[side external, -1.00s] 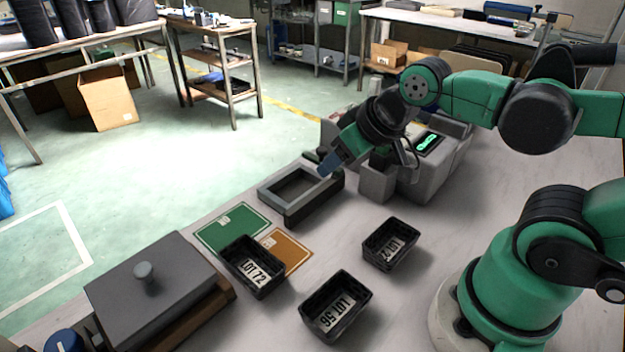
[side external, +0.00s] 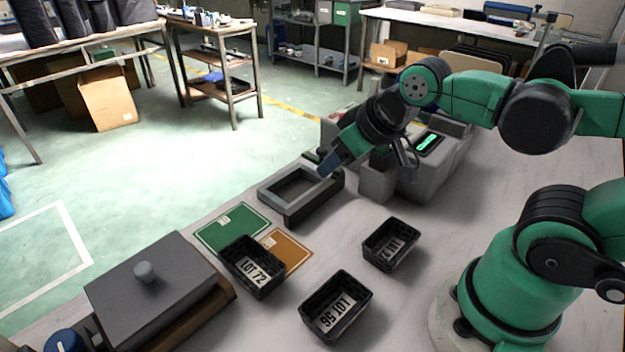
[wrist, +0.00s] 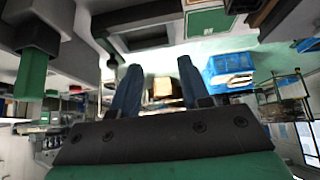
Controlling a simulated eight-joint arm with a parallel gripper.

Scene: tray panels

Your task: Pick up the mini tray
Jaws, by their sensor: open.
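Three small black trays with white labels stand on the light bench in the side view. The LOT 72 tray (side external: 254,267) overlaps the inner edges of the green and orange mats. The LOT 56 tray (side external: 337,306) stands at the front. The third tray (side external: 391,244) is to the right, its label hard to read. My gripper (side external: 330,163) is empty, above the back of the bench near the grey frame and well apart from the trays. In the wrist view its two blue fingers (wrist: 158,78) are spread with nothing between them. I cannot make out the trays there.
A grey square frame (side external: 290,203) lies behind the trays. A grey machine with a lit display (side external: 428,145) stands behind at right. A green mat (side external: 223,224) and an orange mat (side external: 296,256) lie flat. A lidded grey box (side external: 152,287) is at front left. Bench around the right tray is clear.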

